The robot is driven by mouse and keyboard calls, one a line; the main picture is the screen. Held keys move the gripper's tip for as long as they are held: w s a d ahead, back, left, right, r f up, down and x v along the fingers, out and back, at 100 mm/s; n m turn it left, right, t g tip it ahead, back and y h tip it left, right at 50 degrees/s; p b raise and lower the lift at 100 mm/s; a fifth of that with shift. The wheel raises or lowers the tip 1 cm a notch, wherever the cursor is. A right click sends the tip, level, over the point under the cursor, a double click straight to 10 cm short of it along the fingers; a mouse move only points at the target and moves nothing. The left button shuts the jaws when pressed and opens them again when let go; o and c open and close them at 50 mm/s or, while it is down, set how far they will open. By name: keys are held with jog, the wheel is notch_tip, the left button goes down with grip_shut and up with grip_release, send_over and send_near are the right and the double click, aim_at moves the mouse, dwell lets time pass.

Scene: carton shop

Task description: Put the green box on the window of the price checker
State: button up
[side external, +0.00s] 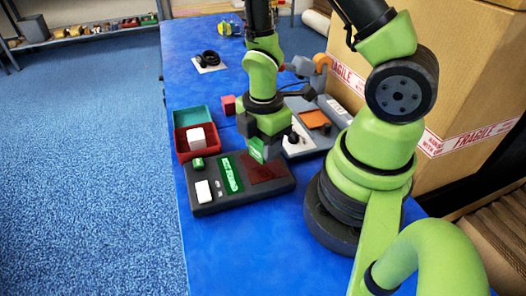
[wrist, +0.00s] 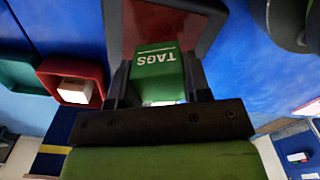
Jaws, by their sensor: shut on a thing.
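The green box (side external: 256,150) is between the fingers of my gripper (side external: 264,149). In the wrist view the box (wrist: 157,76) shows the word TAGS, and my gripper (wrist: 158,84) is shut on it from both sides. The price checker (side external: 215,203) is a dark, flat device with a lit green display (side external: 231,175) and a dark red window (side external: 265,168). The box is at the far edge of the window in the side view, low over it; I cannot tell whether it touches. The window (wrist: 150,20) also shows beyond the box in the wrist view.
A red tray (side external: 181,149) holding a white block (side external: 196,137) and a teal tray (side external: 192,116) stand behind the checker. A red cube (side external: 228,105) is near my gripper. A grey device (side external: 329,139) stands to the right, and a large carton (side external: 465,95) is beyond it.

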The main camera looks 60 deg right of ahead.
aim_at(261, 147)
jog(key=shift+f, duration=1.25)
jog(key=shift+f, duration=0.1)
jog(key=o, duration=0.9)
notch_tip(261, 147, up, 12)
jog(key=shift+r, duration=0.2)
jog(key=s+a+r+m+t, duration=0.1)
jog(key=r+m+t, duration=0.1)
jog(key=r+m, duration=0.3)
jog(key=s+a+r+m+t+y, duration=0.1)
jog(key=s+a+r+m+t, duration=0.1)
jog(key=r+m, duration=0.3)
jog(key=s+a+r+m+t+y, duration=0.1)
jog(key=s+r+m+t, duration=0.1)
jog(key=r+m, duration=0.3)
jog(key=shift+a+m+t, duration=0.2)
jog(key=shift+m+t, duration=0.1)
jog(key=shift+m, duration=0.35)
jog(key=shift+a+m+t, duration=0.2)
jog(key=shift+m+t, duration=0.1)
jog(key=shift+m, duration=0.35)
